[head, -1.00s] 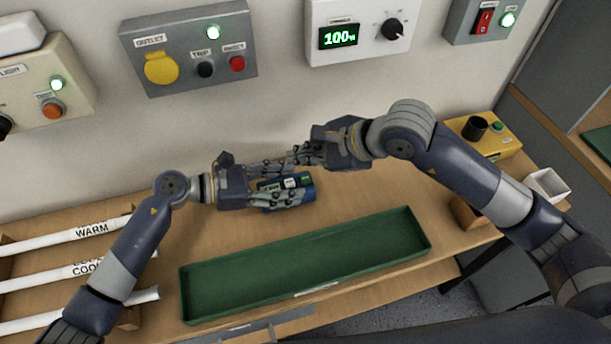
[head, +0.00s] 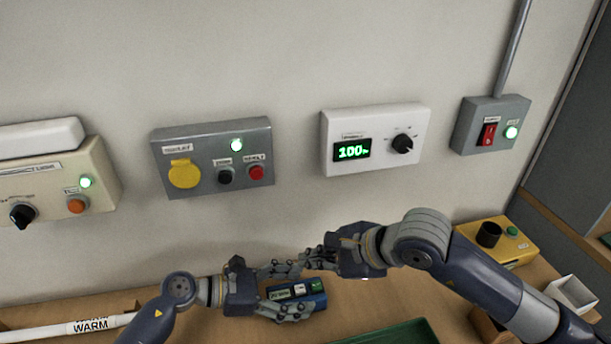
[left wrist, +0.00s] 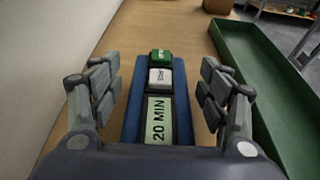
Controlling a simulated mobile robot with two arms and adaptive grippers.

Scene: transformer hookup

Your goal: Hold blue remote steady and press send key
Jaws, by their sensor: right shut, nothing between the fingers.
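The blue remote (head: 320,300) lies near the wall at the back of the wooden bench. It has a 20 MIN display (left wrist: 158,118), a white key (left wrist: 160,77) and a green key (left wrist: 160,56) at its far end. My left gripper (head: 303,289) is around the remote, one finger along each side. In the left wrist view, a narrow gap shows between each finger (left wrist: 160,92) and the remote's sides. My right gripper (head: 304,264) is shut and empty, just behind the remote on the wall side. It is not seen in the left wrist view.
A green tray (left wrist: 245,75) lies beside the remote. An outlet box (head: 205,150), a white 100 display box (head: 345,125) and a grey switch box (head: 470,140) hang on the wall. A yellow box (head: 515,255) and a white WARM tube (head: 50,334) are at the sides.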

